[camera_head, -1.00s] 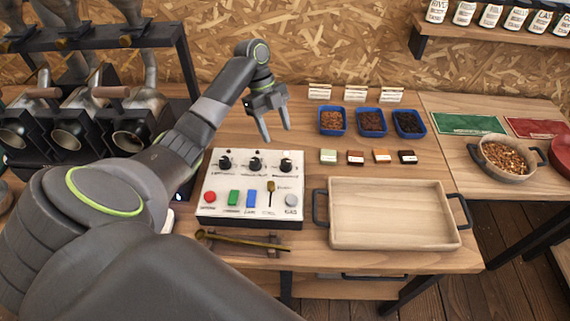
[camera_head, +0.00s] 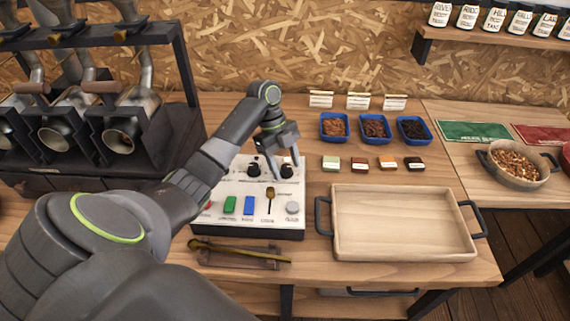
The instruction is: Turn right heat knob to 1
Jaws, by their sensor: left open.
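The white control box (camera_head: 235,217) sits on the wooden table left of the wooden tray. Two black knobs show on its upper part: a middle knob (camera_head: 254,169) and the right knob (camera_head: 287,171). The left part of the knob row is hidden behind my arm. My left gripper (camera_head: 285,172) is open, pointing down, with its fingertips at the right knob in the picture. I cannot tell whether the fingers touch it. The knob's pointer and scale are too small to read. My right gripper is out of view.
A wooden tray (camera_head: 400,225) with black handles stands right of the box. A brass scoop (camera_head: 235,248) lies in front of it. Blue bean trays (camera_head: 374,127), small colour blocks (camera_head: 359,164) and label cards stand behind. Roaster drums (camera_head: 118,138) stand at left.

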